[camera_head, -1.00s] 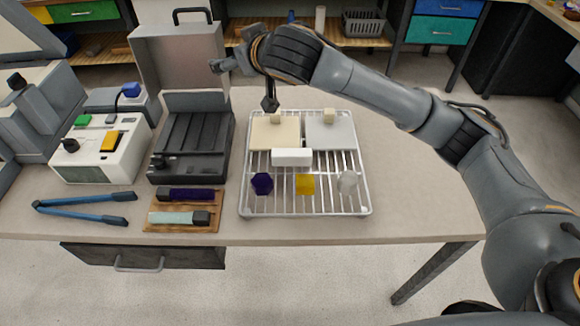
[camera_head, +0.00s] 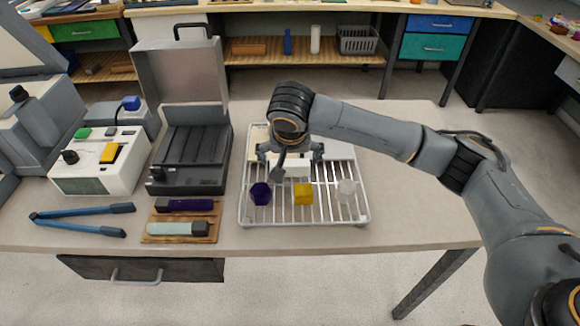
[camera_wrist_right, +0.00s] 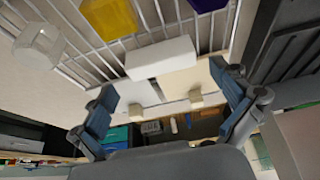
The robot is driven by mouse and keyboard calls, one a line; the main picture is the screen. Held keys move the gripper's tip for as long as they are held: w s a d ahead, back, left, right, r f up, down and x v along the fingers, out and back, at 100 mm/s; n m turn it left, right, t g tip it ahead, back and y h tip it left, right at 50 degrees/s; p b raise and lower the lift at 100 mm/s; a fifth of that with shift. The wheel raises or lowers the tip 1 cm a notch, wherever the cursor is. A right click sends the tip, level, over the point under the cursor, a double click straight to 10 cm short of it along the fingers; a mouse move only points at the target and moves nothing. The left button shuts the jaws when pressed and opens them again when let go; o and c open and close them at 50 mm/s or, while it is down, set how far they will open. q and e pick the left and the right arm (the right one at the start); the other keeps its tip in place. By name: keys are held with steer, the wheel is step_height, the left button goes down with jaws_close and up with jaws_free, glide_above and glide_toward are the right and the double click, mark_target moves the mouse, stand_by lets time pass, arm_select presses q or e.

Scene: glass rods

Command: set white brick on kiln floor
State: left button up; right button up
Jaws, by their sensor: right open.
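The white brick (camera_head: 298,170) lies on the wire rack (camera_head: 365,205), partly hidden behind my right gripper in the head view. My right gripper (camera_head: 290,157) is open above the rack, over the brick. In the right wrist view the white brick (camera_wrist_right: 160,57) shows whole, between and a little beyond the open fingertips (camera_wrist_right: 165,86), with nothing held. The open dark box with a raised lid, seemingly the kiln (camera_head: 178,70), stands left of the rack. Its ribbed dark floor (camera_head: 192,150) looks bare. My left gripper is out of view.
A purple piece (camera_head: 260,194), a yellow block (camera_head: 303,194) and a clear piece (camera_head: 346,190) sit along the rack's front. Blue tongs (camera_head: 85,216), a wooden tray (camera_head: 206,236) with two rods, and a white control box (camera_head: 100,175) are at left. The table's right side is clear.

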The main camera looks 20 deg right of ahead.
mark_target(290, 165)
steer(key=p+x, duration=0.1)
steer(key=x, duration=0.4)
steer(key=shift+w+d+f, duration=0.2)
steer(key=shift+w+f, duration=0.05)
steer(key=shift+f, duration=0.05)
steer(key=c, duration=1)
steer(key=shift+r, duration=0.1)
steer(key=shift+c, duration=0.2)
